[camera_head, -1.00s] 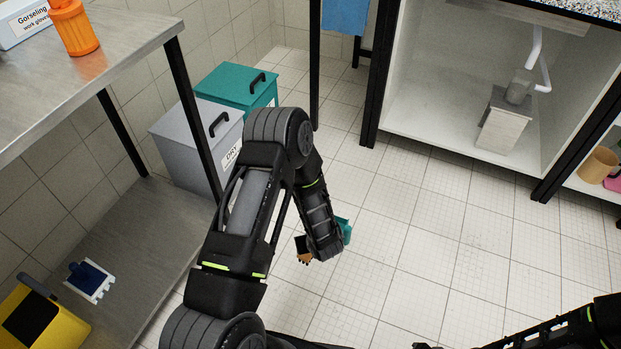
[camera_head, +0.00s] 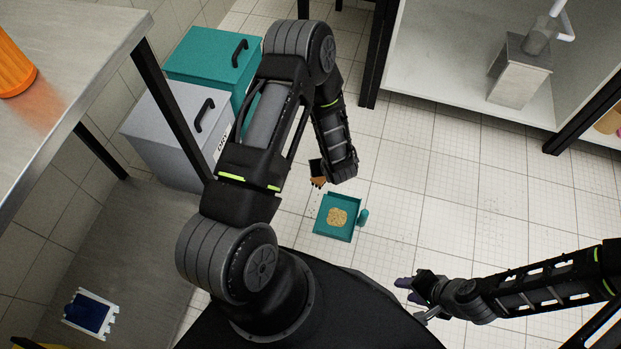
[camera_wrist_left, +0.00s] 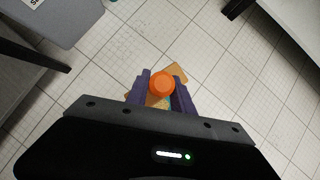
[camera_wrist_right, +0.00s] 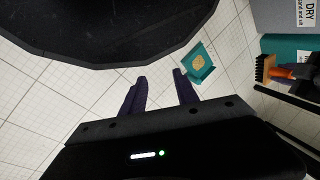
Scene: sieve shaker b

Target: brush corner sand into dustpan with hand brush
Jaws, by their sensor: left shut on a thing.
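The teal dustpan (camera_head: 324,226) lies flat on the tiled floor with a pile of tan sand (camera_head: 338,216) inside. In the right wrist view the dustpan (camera_wrist_right: 207,75) shows beyond my right fingers. My left gripper (camera_wrist_left: 162,76) is shut on the hand brush's orange handle (camera_wrist_left: 162,86). Fine dark grains (camera_wrist_left: 124,45) lie scattered on the floor. My right gripper (camera_wrist_right: 160,78) is open and empty, right of and nearer than the dustpan.
A grey bin (camera_head: 168,135) and a teal bin (camera_head: 212,62) stand at the left by the wall. A steel table (camera_head: 75,60) has a lower shelf (camera_head: 130,250) holding a blue-and-white item (camera_head: 90,313). Floor right of the dustpan is clear.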

